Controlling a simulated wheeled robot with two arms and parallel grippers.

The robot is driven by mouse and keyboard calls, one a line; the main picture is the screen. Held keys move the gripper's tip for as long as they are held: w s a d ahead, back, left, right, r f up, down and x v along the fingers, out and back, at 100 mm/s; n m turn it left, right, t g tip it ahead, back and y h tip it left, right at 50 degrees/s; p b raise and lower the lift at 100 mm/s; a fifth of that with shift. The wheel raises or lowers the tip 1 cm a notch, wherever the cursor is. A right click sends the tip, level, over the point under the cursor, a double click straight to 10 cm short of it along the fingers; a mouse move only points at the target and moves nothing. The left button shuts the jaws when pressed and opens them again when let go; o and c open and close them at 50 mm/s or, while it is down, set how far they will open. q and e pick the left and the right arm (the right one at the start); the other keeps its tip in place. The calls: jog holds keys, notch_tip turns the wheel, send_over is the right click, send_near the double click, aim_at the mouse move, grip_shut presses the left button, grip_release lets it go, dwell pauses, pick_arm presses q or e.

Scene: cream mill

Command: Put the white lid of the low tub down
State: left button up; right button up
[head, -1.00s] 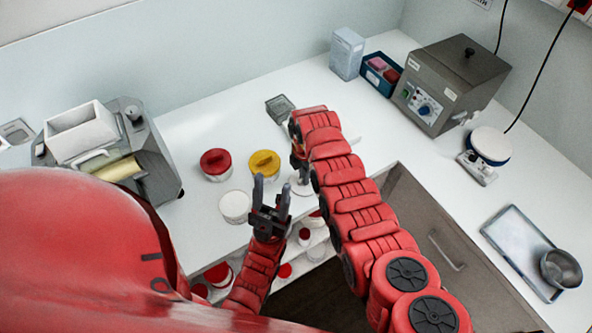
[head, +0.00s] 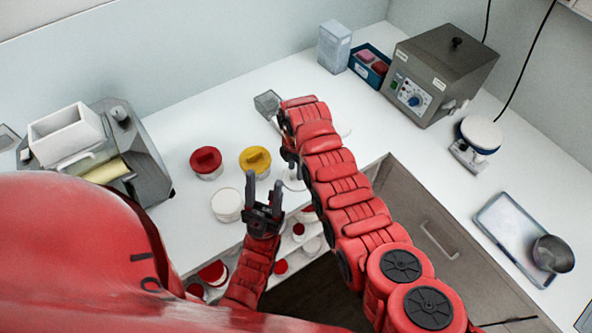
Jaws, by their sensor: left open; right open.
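A white round tub (head: 227,206) stands on the counter left of my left gripper; whether its top is a lid or open is not clear. A flat white disc (head: 294,182), which looks like the white lid, lies near the counter's front edge, partly hidden by my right arm. My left gripper (head: 263,183) points up with its fingers apart and empty, between the tub and the disc. My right gripper (head: 290,162) is open just above the disc, mostly hidden behind its own arm; I cannot tell whether it touches the disc.
Red-lidded (head: 206,162) and yellow-lidded (head: 255,161) tubs stand behind the white tub. A small grey dish (head: 267,103) lies further back. A grey mill (head: 100,150) stands left. A heater box (head: 440,75), scale (head: 480,135) and tray (head: 505,225) are right. More tubs sit on a shelf below.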

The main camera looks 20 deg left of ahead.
aim_at(295, 173)
notch_tip(295, 173, up, 4)
jog(key=shift+a+r+b, duration=0.1)
jog(key=shift+b, duration=0.9)
notch_tip(295, 173, up, 7)
jog(key=p, duration=0.2)
jog(key=shift+f, duration=0.2)
